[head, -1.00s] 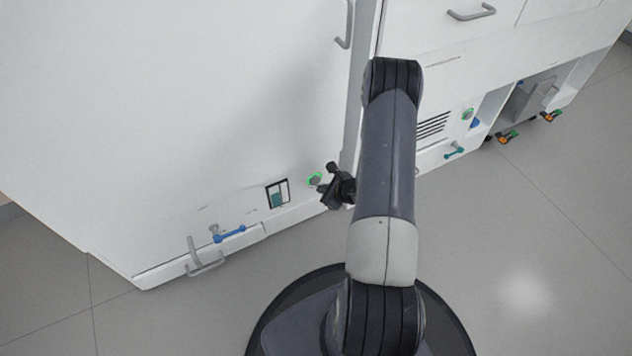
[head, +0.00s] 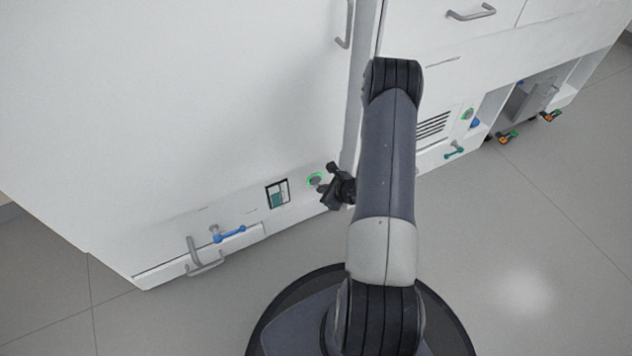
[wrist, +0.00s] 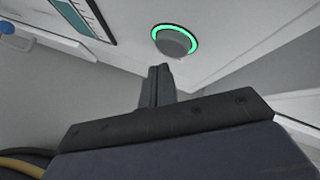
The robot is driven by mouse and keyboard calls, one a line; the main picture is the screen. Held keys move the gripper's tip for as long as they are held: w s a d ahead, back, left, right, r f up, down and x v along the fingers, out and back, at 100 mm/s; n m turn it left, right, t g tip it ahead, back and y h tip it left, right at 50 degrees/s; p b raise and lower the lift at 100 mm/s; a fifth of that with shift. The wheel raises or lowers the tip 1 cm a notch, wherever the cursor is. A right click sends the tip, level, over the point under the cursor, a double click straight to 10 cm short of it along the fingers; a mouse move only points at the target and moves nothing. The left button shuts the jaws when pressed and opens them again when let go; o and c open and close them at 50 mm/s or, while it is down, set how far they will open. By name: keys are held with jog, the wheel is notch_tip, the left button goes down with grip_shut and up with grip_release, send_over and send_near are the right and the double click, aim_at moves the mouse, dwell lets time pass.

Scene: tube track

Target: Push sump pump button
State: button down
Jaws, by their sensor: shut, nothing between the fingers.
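A round grey button with a lit green ring (head: 315,180) sits low on the white cabinet front, just right of a small gauge window. In the wrist view the button (wrist: 174,41) shows at the top centre, its cap and most of its ring in plain sight. My gripper (head: 322,189) is right beside the button in the head view, its fingertips at the button's lower right. In the wrist view my gripper (wrist: 160,70) is shut and empty, with its tips just below the button. A small gap seems to show, but contact is hard to tell.
A gauge window (head: 277,193), a blue valve handle (head: 229,234) and a grey pull handle (head: 205,262) are to the left. A second green-ringed button (head: 467,114) and a teal handle (head: 454,150) are right of my arm. Open floor lies in front.

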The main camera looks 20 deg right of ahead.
jog(key=shift+w, duration=0.1)
dwell(0.4)
jog(key=shift+w+b, duration=0.35)
jog(key=shift+w, duration=0.55)
dwell(0.6)
jog(key=shift+s+b, duration=0.65)
jog(key=shift+s, duration=0.35)
jog(key=s+b, duration=0.2)
jog(key=s, duration=0.4)
jog(key=c, duration=2.2)
grip_release()
jog(key=shift+d, duration=0.1)
